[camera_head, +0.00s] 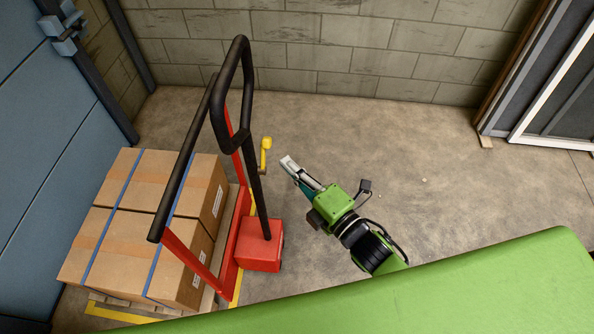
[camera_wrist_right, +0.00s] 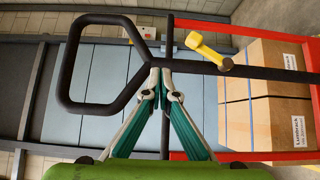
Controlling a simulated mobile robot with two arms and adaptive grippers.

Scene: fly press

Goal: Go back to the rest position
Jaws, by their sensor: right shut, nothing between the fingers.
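My right gripper (camera_head: 289,163) is shut and empty, over the concrete floor just right of the red pallet truck (camera_head: 262,252). In the right wrist view its fingertips (camera_wrist_right: 161,72) meet in front of the truck's black handle bar, which lies behind them. I cannot tell the exact gap to the handle. The truck's yellow lever (camera_head: 266,150) stands a little left of the gripper and also shows in the right wrist view (camera_wrist_right: 205,50). My left gripper is not in view.
Strapped cardboard boxes (camera_head: 120,245) sit on a pallet at the left, behind the truck's black loop handle (camera_head: 236,90). A block wall (camera_head: 340,50) closes the back. Floor right of my gripper is clear.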

